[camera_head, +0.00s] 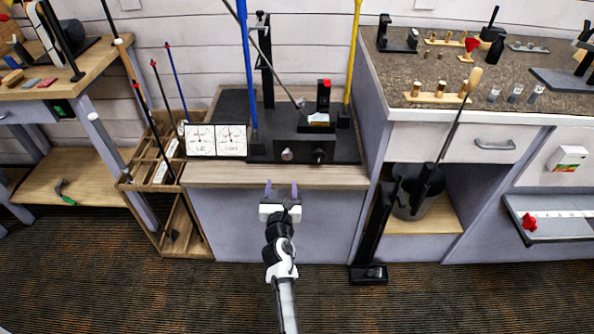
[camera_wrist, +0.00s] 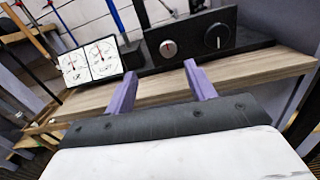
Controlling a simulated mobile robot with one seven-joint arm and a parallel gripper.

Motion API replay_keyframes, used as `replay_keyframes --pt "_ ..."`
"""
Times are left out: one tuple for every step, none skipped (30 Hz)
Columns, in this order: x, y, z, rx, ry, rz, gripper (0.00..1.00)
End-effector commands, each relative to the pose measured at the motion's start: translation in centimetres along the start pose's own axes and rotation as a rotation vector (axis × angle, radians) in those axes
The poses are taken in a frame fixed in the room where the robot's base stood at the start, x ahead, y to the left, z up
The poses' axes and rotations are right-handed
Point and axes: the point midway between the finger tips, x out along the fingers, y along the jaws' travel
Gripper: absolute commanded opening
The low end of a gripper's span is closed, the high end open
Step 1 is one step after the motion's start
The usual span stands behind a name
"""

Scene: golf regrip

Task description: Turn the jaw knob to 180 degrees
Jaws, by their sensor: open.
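A black machine (camera_head: 255,110) stands on the wooden top of a grey cabinet. Its front panel has two round knobs; I cannot tell by a label which is the jaw knob. The left one is a silver knob (camera_head: 287,155) with a reddish mark, also in the wrist view (camera_wrist: 168,48). The right one is a larger black knob (camera_head: 319,155) with a white line, roughly upright in the wrist view (camera_wrist: 217,36). My gripper (camera_head: 281,186) is open and empty, in front of the cabinet edge, apart from both knobs. Its purple fingers show in the wrist view (camera_wrist: 161,70).
Two white dial gauges (camera_head: 216,140) stand left of the knobs. The wooden counter edge (camera_head: 230,175) lies between my gripper and the panel. A blue shaft (camera_head: 247,60) and a yellow shaft (camera_head: 353,50) rise above. A wooden club rack (camera_head: 165,170) stands left.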

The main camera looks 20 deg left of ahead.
Motion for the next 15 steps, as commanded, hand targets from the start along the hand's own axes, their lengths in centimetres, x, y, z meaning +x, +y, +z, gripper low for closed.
replay_keyframes --pt "-0.2 -0.5 -0.8 -0.032 0.014 -0.01 0.55" --pt "-0.2 -0.7 -1.1 -0.047 0.019 -0.014 0.55" --pt "-0.1 -0.8 -1.3 -0.059 0.023 -0.017 0.55" --pt "0.0 -0.9 -1.4 -0.064 0.024 -0.018 0.55" --pt "0.2 -0.9 -1.4 -0.066 0.024 -0.018 0.55" --pt "0.6 -0.9 -1.4 -0.067 0.023 -0.018 0.55" --pt "0.9 -0.9 -1.3 -0.066 0.022 -0.018 0.55" --pt "1.3 -0.9 -1.4 -0.065 0.022 -0.018 0.55" --pt "1.9 -0.9 -1.3 -0.064 0.021 -0.017 0.55" --pt "2.4 -0.9 -1.3 -0.064 0.021 -0.017 0.55" --pt "3.0 -0.9 -1.3 -0.063 0.021 -0.017 0.55" --pt "3.7 -0.9 -1.4 -0.063 0.021 -0.016 0.55" --pt "4.3 -0.9 -1.4 -0.063 0.02 -0.016 0.55" --pt "4.9 -0.9 -1.4 -0.063 0.02 -0.016 0.55" --pt "5.7 -0.9 -1.3 -0.063 0.02 -0.017 0.55"
